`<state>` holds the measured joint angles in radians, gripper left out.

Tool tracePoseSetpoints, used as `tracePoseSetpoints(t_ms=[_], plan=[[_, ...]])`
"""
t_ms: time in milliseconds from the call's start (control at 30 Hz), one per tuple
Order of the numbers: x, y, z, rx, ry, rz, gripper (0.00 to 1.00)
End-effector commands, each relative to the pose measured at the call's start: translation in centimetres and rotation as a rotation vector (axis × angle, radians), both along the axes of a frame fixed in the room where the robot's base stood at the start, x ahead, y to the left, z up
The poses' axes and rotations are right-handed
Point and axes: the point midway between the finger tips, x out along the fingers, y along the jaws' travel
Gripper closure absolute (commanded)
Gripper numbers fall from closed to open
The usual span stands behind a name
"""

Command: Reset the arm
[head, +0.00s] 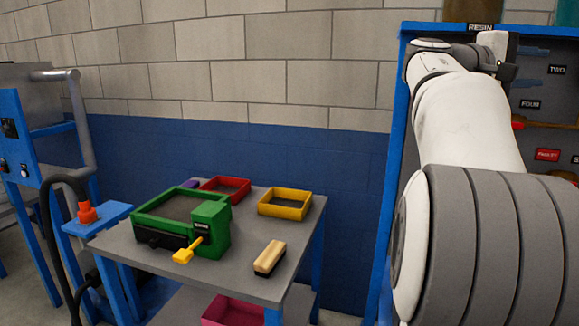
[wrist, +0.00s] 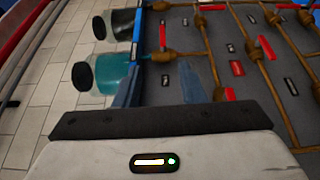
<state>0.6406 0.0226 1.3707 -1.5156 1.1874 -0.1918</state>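My gripper (wrist: 160,82) shows in the wrist view as two blue fingers set apart with nothing held between them. In the head view my white and grey arm reaches up the right side, and my gripper (head: 528,66) is at its far end in front of the panel (head: 541,117). Its two blue fingers look apart there too. The arm hides much of the panel. In the wrist view the panel (wrist: 235,48) carries brown pipes with joints and red and black labels. I cannot tell how far the fingers are from it.
Two jars, one teal (wrist: 115,74) and one dark (wrist: 121,22), sit beside the panel's blue edge. A grey table (head: 130,255) at left holds a green box (head: 215,228), red tray (head: 243,184), yellow tray (head: 262,208) and brush (head: 269,258). A blue stand (head: 100,218) is further left.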

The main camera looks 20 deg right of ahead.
Motion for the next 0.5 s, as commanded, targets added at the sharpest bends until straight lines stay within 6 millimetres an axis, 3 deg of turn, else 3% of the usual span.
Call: tracePoseSetpoints(t_ms=[167, 500], plan=[[1.5, 1.5, -2.0, 0.073, -0.026, 0.062, 0.64], [5.2, 7.2, -9.4, 0.329, -0.109, 0.236, 0.64]])
